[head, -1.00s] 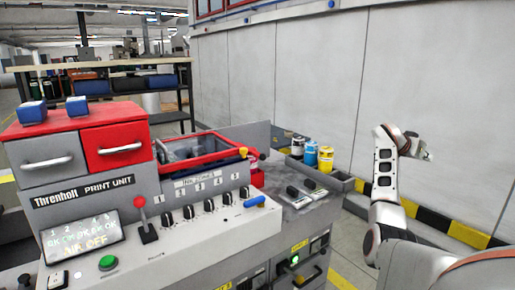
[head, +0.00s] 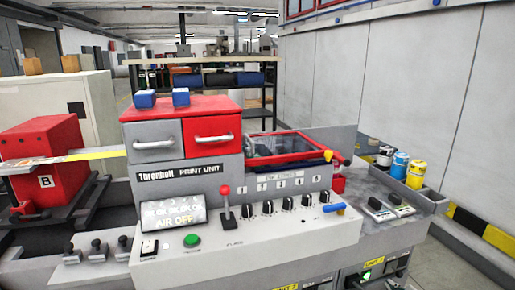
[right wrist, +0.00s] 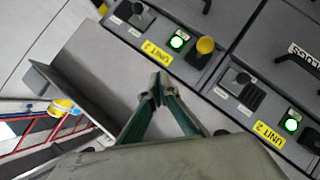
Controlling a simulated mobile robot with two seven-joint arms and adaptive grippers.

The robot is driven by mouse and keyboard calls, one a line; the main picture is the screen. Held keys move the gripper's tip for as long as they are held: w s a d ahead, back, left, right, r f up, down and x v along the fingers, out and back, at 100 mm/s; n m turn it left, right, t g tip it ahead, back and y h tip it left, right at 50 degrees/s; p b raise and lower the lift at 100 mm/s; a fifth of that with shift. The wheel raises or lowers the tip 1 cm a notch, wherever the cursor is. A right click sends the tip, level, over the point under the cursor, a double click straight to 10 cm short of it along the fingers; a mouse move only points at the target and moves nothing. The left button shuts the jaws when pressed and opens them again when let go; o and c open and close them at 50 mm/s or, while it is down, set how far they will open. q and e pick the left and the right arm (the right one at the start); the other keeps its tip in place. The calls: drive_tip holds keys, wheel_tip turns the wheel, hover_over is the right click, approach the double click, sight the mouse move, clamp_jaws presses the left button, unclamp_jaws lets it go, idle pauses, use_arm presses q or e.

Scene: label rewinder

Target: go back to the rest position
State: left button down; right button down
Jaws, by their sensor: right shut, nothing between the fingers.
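My right gripper (right wrist: 158,88) shows in the right wrist view, its two green-sided fingers meeting at the tips. It is shut and empty, with the front of the machine's lower units beyond it. The fingertips appear clear of the knobs and buttons. Neither gripper shows in the head view, and my left gripper is in no view. The print unit (head: 190,172) stands in the middle of the head view, with a red-knobbed lever (head: 226,203), a green button (head: 192,240) and a lit display (head: 172,215) on its sloped panel.
A red box marked B (head: 45,165) stands at the left. Ink cans (head: 400,165) stand in a grey tray at the right end of the machine. The right wrist view shows a lit green button (right wrist: 179,39) and a yellow knob (right wrist: 205,45) near the fingers.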

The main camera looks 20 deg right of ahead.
drive_tip(key=s+a+f+n+g+y, duration=0.15)
drive_tip(key=s+a+f+y, duration=0.35)
drive_tip(key=s+a, duration=0.55)
drive_tip(key=s+a+f+n+g+y, duration=0.1)
drive_tip(key=s+a+f+n+y, duration=0.1)
drive_tip(key=s+a+f, duration=0.85)
drive_tip(key=w+a+r+m, duration=0.1)
drive_tip(key=a+m, duration=0.1)
drive_tip(key=a, duration=0.5)
drive_tip(key=w+a+r+m+t, duration=0.1)
drive_tip(key=a+r+m, duration=0.1)
drive_tip(key=a, duration=0.6)
drive_tip(key=shift+w+a+r+m, duration=0.25)
drive_tip(key=shift+a+r+m, duration=0.05)
drive_tip(key=shift+m, duration=0.45)
